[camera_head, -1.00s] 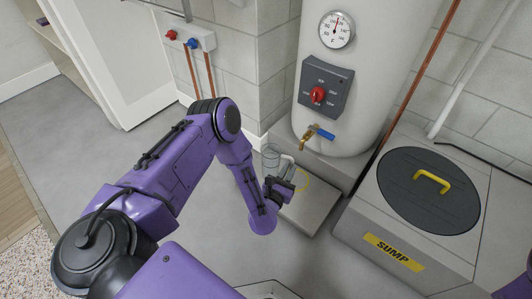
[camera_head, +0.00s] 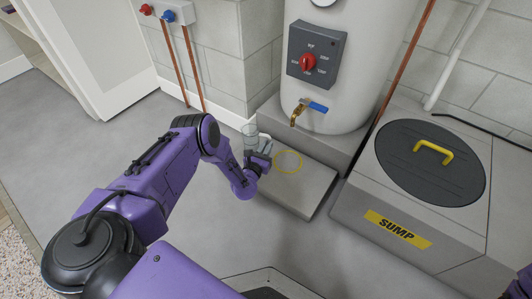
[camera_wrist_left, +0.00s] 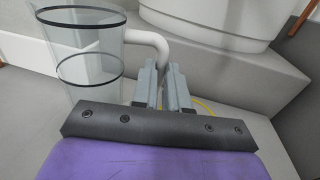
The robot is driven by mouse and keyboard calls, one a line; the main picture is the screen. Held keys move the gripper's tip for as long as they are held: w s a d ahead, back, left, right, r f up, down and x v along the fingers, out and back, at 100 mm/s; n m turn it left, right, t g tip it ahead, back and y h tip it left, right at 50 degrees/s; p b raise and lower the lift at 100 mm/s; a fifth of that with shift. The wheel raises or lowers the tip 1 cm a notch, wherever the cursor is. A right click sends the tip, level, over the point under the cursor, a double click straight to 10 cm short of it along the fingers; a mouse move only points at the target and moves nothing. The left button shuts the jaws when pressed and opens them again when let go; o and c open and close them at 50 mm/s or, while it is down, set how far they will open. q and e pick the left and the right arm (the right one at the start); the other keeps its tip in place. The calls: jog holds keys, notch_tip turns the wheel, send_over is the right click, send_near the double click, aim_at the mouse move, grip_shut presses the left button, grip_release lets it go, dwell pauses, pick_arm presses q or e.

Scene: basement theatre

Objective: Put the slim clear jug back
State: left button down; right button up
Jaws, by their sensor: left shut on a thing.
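The slim clear jug (camera_head: 250,138) has a white handle and, in the left wrist view (camera_wrist_left: 92,65), dark bands around its clear body. My left gripper (camera_head: 264,160) is shut on its handle; both fingers (camera_wrist_left: 163,88) close around the handle's lower part in the wrist view. The jug looks upright, at the left of the low grey slab (camera_head: 312,190). A yellow ring (camera_head: 289,162) is marked on the slab, to the right of the jug and bare. I cannot tell whether the jug's base touches anything; its lower part is hidden. My right gripper is out of view.
The white tank (camera_head: 350,60) stands on a plinth behind the slab, with a brass tap (camera_head: 299,112) and blue lever jutting out above the slab. The sump box (camera_head: 380,225) stands to the right. The grey floor at left is clear.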

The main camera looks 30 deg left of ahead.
pick_arm(q)
jog(key=shift+f, duration=0.55)
jog(key=c, duration=1.1)
grip_release()
jog(key=shift+c, duration=0.2)
